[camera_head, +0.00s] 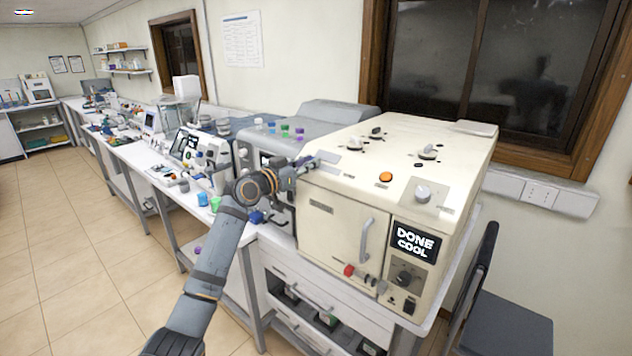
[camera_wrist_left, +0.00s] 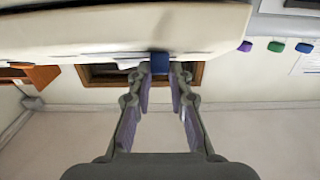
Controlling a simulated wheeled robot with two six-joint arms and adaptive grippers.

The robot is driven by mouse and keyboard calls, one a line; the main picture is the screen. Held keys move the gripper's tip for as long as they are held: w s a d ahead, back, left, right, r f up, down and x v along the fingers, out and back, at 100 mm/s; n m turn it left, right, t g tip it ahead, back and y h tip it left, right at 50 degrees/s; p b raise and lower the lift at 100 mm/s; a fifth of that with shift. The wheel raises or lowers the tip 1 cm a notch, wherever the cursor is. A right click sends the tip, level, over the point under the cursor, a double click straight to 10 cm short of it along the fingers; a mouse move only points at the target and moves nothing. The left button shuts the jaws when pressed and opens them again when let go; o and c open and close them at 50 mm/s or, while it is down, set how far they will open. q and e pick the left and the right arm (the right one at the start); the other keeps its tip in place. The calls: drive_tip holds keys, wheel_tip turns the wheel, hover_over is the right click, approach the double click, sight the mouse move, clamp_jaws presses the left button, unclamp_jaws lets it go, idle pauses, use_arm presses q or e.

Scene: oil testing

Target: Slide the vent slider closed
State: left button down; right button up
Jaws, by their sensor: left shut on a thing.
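The cream oven (camera_head: 318,225) stands on the bench with a "DONE COOL" display. My left gripper (camera_head: 308,162) is at the oven's upper left edge, beside a small metal plate (camera_head: 328,157) on its top. In the left wrist view, the fingertips of the left gripper (camera_wrist_left: 160,78) are closed in on a small blue block (camera_wrist_left: 159,62) at the edge of the cream body. This block looks like the vent slider's knob; in the head view the gripper hides it. How far the slider stands along its track cannot be told. My right gripper is not in view.
Dark knobs and an orange button (camera_head: 386,177) sit on the oven's top. A grey machine (camera_head: 262,140) with coloured caps stands close behind my left gripper. A chair (camera_head: 490,290) is at the right. The floor at left is clear.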

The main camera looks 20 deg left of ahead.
use_arm(q)
drive_tip(key=c, duration=1.6)
unclamp_jaws()
drive_tip(key=shift+a, duration=0.1)
drive_tip(key=o, duration=0.4)
drive_tip(key=shift+a, duration=0.2)
drive_tip(key=shift+v, duration=5.95)
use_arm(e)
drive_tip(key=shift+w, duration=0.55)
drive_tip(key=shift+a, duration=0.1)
